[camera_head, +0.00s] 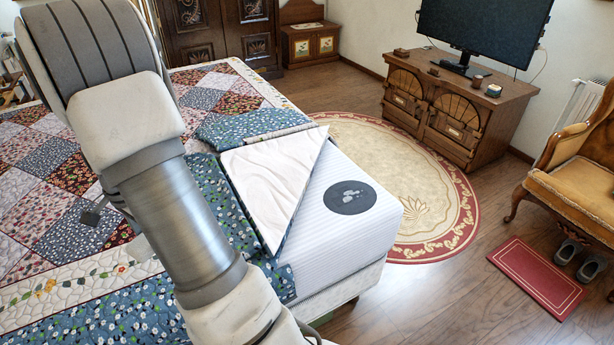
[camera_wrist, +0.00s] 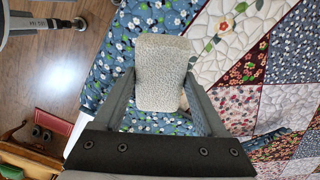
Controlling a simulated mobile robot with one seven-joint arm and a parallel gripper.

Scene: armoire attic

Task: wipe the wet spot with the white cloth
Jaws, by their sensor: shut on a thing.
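The pale, off-white cloth (camera_wrist: 162,68) is a thick, textured, folded-looking pad in the wrist view. My gripper (camera_wrist: 160,90) is shut on it, with one grey finger on each side. Both are above the blue floral bedding (camera_wrist: 118,85); I cannot tell whether the cloth touches it. In the head view my arm crosses the bed and I cannot make out the cloth or the fingers. The wet spot appears as a dark round patch (camera_head: 350,197) with lighter grey blotches, on the striped mattress (camera_head: 340,240) near its right corner. The wrist view does not show this patch.
A patchwork quilt (camera_head: 45,190) covers the bed's left side. Its folded-back white corner (camera_head: 268,180) lies beside the dark patch. A TV cabinet (camera_head: 450,105), armchair (camera_head: 580,185) and red mat (camera_head: 535,278) stand apart at right. Wooden floor (camera_head: 440,295) lies open between.

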